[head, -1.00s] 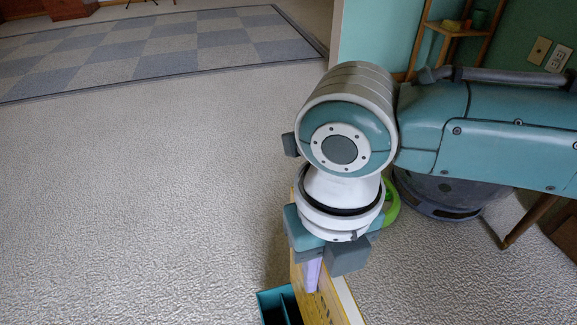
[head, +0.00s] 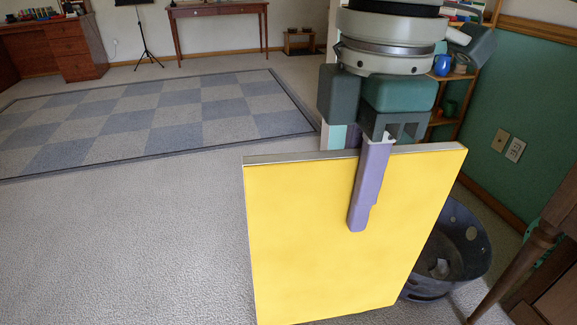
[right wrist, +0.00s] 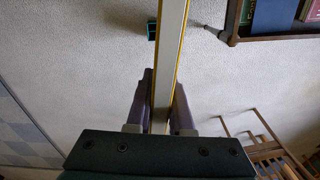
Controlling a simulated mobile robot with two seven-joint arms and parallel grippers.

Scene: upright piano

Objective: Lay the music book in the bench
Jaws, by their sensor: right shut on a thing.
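The music book (head: 310,240) is a large yellow-covered book with pale page edges. It hangs upright from my right gripper (head: 362,205), whose purple finger lies flat across its cover. In the right wrist view the book (right wrist: 170,50) shows edge-on between both fingers of the gripper (right wrist: 163,85), which is shut on it. A brown wooden piece with a slanting leg (head: 512,270), probably the bench, stands at the right edge. In the wrist view a wooden compartment (right wrist: 275,37) at the top right holds dark books; it seems to be the bench's inside. My left gripper is out of view.
A dark round bin (head: 465,245) stands behind the book's right side. A small wooden shelf (head: 440,122) is against the green wall. A small teal box (right wrist: 152,30) is on the carpet near the book. The carpet at left is clear up to the checked rug (head: 150,115).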

